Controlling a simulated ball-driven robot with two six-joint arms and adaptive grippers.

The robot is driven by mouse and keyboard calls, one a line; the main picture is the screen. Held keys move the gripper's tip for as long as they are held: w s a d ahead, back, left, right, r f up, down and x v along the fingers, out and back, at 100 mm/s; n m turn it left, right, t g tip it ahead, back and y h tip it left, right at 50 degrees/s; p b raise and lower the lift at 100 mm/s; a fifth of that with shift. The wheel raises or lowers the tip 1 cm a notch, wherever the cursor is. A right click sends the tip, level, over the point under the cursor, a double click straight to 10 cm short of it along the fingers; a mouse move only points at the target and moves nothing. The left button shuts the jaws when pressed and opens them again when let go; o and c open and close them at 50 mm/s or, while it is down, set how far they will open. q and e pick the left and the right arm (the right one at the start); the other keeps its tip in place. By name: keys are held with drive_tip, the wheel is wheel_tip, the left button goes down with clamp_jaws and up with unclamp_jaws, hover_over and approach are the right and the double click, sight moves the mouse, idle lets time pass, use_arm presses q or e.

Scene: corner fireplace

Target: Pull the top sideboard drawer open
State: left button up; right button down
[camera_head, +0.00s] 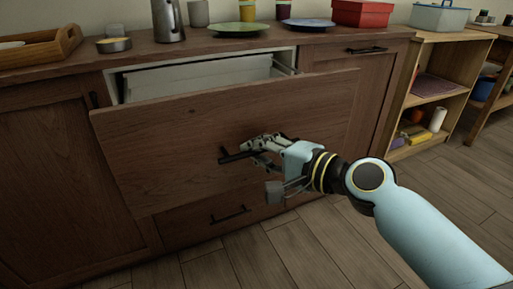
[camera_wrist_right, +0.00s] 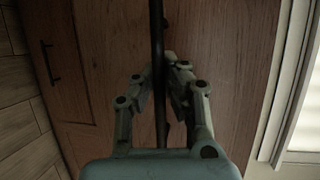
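The top sideboard drawer (camera_head: 160,150) stands pulled out, with a wide wooden front and a gap above it that shows its pale inside (camera_head: 195,76). Its dark bar handle (camera_head: 228,157) is on the middle of the front. My right gripper (camera_head: 254,148) is at this handle, reaching in from the right. In the right wrist view the handle (camera_wrist_right: 157,40) runs between the two fingers of the right gripper (camera_wrist_right: 160,82), which close on it from both sides. My left gripper is in neither view.
The sideboard top (camera_head: 235,42) carries a wooden tray (camera_head: 40,46), a metal pot (camera_head: 167,20), plates, cups and a red box (camera_head: 362,13). A lower drawer with a handle (camera_head: 230,215) is shut. An open shelf (camera_head: 428,98) stands at the right. The floor (camera_head: 310,240) in front is clear.

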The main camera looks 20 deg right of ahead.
drive_tip(key=c, duration=1.6)
unclamp_jaws()
drive_tip(key=shift+f, duration=0.1)
drive_tip(key=shift+c, duration=0.2)
drive_tip(key=v, duration=1.2)
